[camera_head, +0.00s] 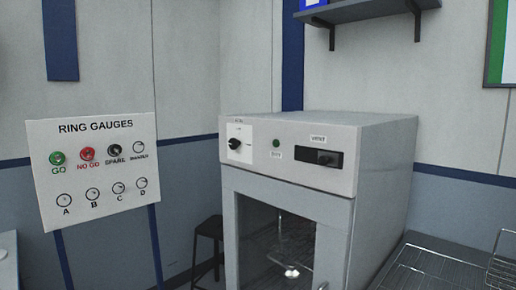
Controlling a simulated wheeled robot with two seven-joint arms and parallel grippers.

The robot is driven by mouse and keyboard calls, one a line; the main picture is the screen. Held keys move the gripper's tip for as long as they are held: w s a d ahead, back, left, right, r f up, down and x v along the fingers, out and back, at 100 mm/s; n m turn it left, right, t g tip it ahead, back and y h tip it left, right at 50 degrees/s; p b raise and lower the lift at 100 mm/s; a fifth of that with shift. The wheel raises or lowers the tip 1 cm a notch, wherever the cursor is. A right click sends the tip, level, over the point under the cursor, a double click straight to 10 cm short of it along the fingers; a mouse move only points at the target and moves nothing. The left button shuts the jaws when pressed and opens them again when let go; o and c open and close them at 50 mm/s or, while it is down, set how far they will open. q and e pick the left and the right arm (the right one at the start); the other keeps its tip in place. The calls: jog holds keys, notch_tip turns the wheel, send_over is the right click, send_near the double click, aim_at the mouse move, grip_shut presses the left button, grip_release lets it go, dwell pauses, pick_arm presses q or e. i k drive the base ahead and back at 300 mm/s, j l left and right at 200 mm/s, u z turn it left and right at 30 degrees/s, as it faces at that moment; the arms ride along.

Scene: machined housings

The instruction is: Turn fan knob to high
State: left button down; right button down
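A grey cabinet oven (300,190) stands in the middle of the view. On the left of its front panel is a white plate (246,151) with a small black rotary knob (236,144). The lettering around the knob is too small to read, so I cannot tell its setting or confirm it as the fan knob. A small green round light or button (276,143) with a label below it sits right of the plate. Farther right is a black slot with a slider (322,158), labelled VENT. Neither of my grippers shows in this view.
A RING GAUGES board (98,160) with several gauges stands at left. A dark stool (208,240) stands between board and oven. Wire racks (440,268) lie at lower right. A wall shelf (365,10) hangs above. The space before the panel looks clear.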

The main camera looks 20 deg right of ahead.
aim_at(233, 144)
jog(key=i+j+z, duration=0.15)
jog(key=z, duration=0.25)
jog(key=i+j+z, duration=0.1)
jog(key=j+z, duration=0.3)
jog(key=l, duration=0.1)
